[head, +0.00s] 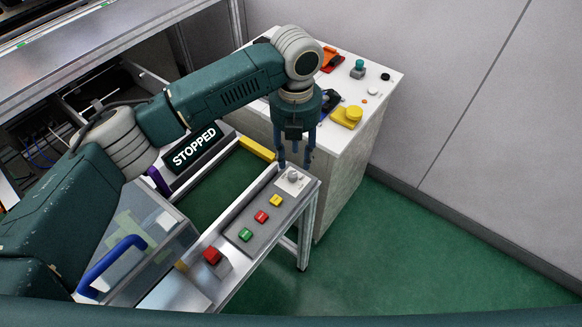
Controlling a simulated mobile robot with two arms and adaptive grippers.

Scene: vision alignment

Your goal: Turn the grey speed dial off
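The grey speed dial (293,175) is a small round knob on a light plate at the far end of the control panel (238,221). My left gripper (295,160) points down just above and behind the dial in the picture. Its fingers are apart, with nothing seen between them. I cannot tell whether a fingertip touches the dial or its plate. The dial's pointer mark is too small to read. My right gripper is not in view.
The panel also carries yellow (276,200), red (261,216) and green (245,234) buttons. A red button block (212,256) sits nearer. A display (195,146) reads STOPPED. A white cabinet (350,140) with loose parts stands behind. Green floor (430,260) is clear at right.

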